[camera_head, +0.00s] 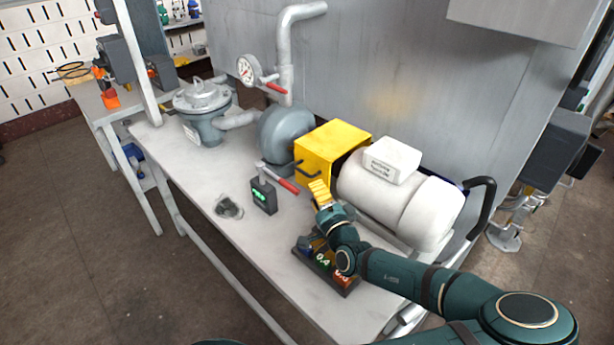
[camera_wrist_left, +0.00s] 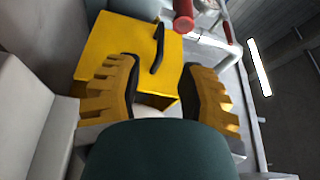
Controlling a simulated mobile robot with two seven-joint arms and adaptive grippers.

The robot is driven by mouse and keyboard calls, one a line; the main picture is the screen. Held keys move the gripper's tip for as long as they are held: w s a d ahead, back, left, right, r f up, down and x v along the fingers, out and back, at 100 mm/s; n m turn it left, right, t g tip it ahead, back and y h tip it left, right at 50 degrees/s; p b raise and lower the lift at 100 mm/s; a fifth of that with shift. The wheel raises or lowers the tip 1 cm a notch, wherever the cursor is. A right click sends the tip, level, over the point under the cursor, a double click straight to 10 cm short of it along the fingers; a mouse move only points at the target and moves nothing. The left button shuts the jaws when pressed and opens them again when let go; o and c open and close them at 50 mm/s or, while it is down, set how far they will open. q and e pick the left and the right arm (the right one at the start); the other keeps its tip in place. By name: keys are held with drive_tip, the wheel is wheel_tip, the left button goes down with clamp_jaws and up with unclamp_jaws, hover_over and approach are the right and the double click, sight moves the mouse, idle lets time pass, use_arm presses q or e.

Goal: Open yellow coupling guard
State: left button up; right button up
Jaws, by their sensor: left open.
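The yellow coupling guard (camera_head: 333,138) is a box sitting between the grey round pump housing (camera_head: 284,134) and the white motor (camera_head: 395,195). It looks lowered over the coupling, which I cannot see. A dark handle (camera_head: 308,171) is on its front face. In the left wrist view the guard (camera_wrist_left: 110,50) and its dark handle (camera_wrist_left: 158,48) lie just beyond the fingertips. My left gripper (camera_head: 319,190) is open and empty, in front of the guard and beside the motor. Its yellow fingers (camera_wrist_left: 156,75) are spread apart, with the handle ahead between them. My right gripper is not in view.
A red-handled lever (camera_head: 282,181) and a small green-display box (camera_head: 263,195) stand left of the gripper. A control box with digits (camera_head: 325,265) sits below my arm. A valve body (camera_head: 205,112) and gauge (camera_head: 248,69) stand farther left. The front left tabletop (camera_head: 190,180) is mostly clear.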

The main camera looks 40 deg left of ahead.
sight(306, 175)
use_arm(q)
drive_tip(key=x, duration=0.7)
drive_tip(key=shift+w+a, duration=0.1)
drive_tip(key=shift+o, duration=0.3)
clamp_jaws()
